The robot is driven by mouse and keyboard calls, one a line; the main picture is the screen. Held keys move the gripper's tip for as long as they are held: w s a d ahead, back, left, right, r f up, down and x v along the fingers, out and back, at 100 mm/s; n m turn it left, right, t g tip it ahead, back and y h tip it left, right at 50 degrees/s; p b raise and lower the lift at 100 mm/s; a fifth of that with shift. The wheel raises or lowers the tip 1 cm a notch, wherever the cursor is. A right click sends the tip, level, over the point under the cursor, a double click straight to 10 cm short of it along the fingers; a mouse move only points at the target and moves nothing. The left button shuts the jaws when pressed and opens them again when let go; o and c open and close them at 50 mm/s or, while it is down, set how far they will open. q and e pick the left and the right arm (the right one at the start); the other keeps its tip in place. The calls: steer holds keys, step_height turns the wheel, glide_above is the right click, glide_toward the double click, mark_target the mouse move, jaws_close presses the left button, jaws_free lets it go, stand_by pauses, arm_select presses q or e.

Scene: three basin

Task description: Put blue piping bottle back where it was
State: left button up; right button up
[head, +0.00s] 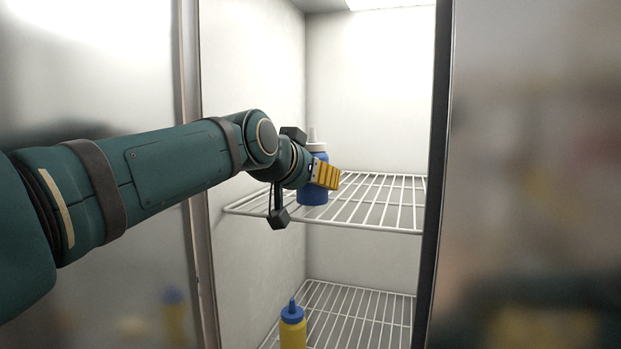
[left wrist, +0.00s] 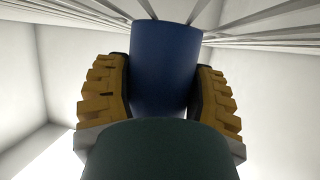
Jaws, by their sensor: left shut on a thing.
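The blue piping bottle (head: 313,192) stands upright at the upper wire shelf inside the fridge, with a pale cap and nozzle on top. My left gripper (head: 326,174) reaches in from the left and is shut around the bottle's body. In the left wrist view the blue bottle (left wrist: 165,65) sits between the two yellow-padded fingers (left wrist: 165,92), one on each side. Part of the bottle is hidden behind the gripper in the head view. I cannot tell whether its base touches the shelf. My right gripper is not in view.
The upper wire shelf (head: 385,205) has free room right of the bottle. A yellow bottle with a blue cap (head: 292,330) stands on the lower wire shelf (head: 350,312). The fridge's frame edges (head: 440,150) bound the opening at both sides.

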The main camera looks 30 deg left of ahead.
arm_select(q)
steer(key=o, duration=1.1)
steer(key=shift+s, duration=0.15)
steer(key=shift+o, duration=0.7)
steer(key=shift+s+r, duration=0.1)
steer(key=shift+s, duration=0.1)
steer(key=shift+w, duration=0.1)
steer(key=shift+w, duration=0.1)
steer(key=shift+r, duration=0.1)
steer(key=b+v, duration=0.1)
steer(key=v, duration=1.1)
steer(key=shift+d, duration=0.1)
